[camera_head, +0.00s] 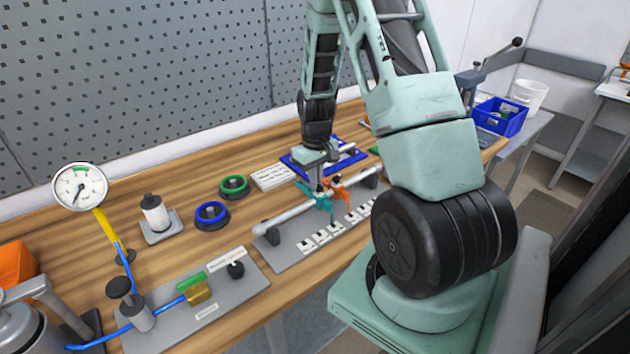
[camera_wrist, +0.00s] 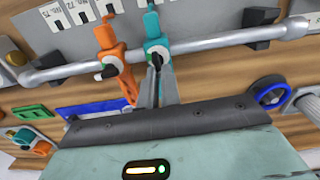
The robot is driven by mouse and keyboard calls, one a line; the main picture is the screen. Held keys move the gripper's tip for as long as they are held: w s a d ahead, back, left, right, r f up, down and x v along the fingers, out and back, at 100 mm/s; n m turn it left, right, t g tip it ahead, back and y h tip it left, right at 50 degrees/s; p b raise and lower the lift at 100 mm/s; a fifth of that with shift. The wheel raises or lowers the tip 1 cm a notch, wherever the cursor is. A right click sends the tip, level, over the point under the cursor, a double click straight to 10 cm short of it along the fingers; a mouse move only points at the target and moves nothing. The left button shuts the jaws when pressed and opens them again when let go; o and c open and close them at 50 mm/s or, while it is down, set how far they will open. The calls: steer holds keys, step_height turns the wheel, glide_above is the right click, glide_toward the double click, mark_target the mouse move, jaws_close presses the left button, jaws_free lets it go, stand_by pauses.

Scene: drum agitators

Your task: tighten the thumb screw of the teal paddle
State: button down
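The teal paddle (camera_head: 320,200) is clamped on a grey horizontal shaft (camera_head: 285,217) on the bench. In the wrist view the teal paddle (camera_wrist: 155,27) is at the upper middle, with its black thumb screw (camera_wrist: 155,61) facing my gripper. The orange paddle (camera_wrist: 107,40) sits on the same shaft just to its left. My gripper (camera_head: 319,186) is over the teal paddle. In the wrist view the fingertips of my gripper (camera_wrist: 157,70) are close together at the thumb screw. I cannot tell whether they grip it or only stand around it.
The shaft's base plate (camera_head: 290,258) has several white labels. Blue (camera_head: 212,215) and green (camera_head: 234,187) rings stand to the left, with a pressure gauge (camera_head: 80,187) and a valve plate further left. A blue frame (camera_head: 300,163) lies behind the shaft.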

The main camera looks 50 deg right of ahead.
steer(key=m, duration=0.5)
steer(key=shift+d+r+b, duration=0.15)
steer(key=shift+d+b, duration=0.15)
steer(key=shift+d, duration=0.05)
steer(key=shift+m, duration=0.4)
steer(key=c, duration=1.6)
jaws_free()
steer(key=shift+s, duration=0.1)
step_height(320, 180, up, 17)
steer(key=b, duration=0.3)
steer(key=shift+r, duration=0.2)
